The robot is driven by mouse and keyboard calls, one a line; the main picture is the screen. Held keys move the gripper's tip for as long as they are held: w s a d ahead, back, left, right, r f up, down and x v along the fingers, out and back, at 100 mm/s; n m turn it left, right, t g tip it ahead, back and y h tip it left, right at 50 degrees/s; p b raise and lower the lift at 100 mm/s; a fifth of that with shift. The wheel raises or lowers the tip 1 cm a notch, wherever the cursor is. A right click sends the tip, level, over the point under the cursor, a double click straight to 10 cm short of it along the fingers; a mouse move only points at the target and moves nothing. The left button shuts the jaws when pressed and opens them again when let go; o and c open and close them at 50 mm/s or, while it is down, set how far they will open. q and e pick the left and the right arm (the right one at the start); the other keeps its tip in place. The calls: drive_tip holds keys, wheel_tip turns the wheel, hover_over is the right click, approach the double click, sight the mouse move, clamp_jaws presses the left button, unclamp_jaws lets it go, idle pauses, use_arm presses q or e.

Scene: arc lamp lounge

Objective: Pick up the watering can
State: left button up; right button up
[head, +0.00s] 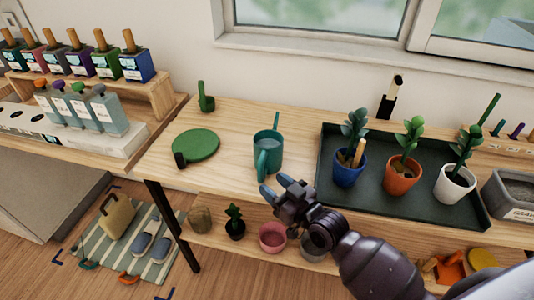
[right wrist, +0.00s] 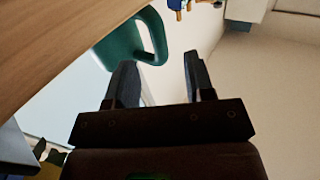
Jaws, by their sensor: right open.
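The watering can (head: 268,148) is a teal, cup-like can with a thin upright spout and a loop handle on its near side. It stands upright on the wooden table (head: 225,180), left of the dark tray. My right gripper (head: 274,187) is open and empty, just in front of the handle and a little to its right. In the right wrist view the green can (right wrist: 121,44) and its curved handle show just beyond the open fingers (right wrist: 160,62); the handle's lower end looks close to the gap between them. My left gripper is not in view.
A green round mat (head: 196,145) lies left of the can. A dark tray (head: 330,190) with blue, orange and white plant pots stands to the right. A lower shelf (head: 212,236) holds more pots. Bare tabletop surrounds the can.

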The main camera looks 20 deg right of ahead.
sight(270, 147)
drive_tip(key=shift+f+b+x, duration=0.15)
drive_tip(key=shift+b+x, duration=0.05)
drive_tip(key=shift+x, duration=1.65)
drive_tip(key=shift+f+b+x, duration=0.15)
drive_tip(key=shift+b+x, duration=0.05)
drive_tip(key=shift+x, duration=1.6)
drive_tip(key=shift+c, duration=0.2)
drive_tip(key=shift+r, duration=0.1)
clamp_jaws()
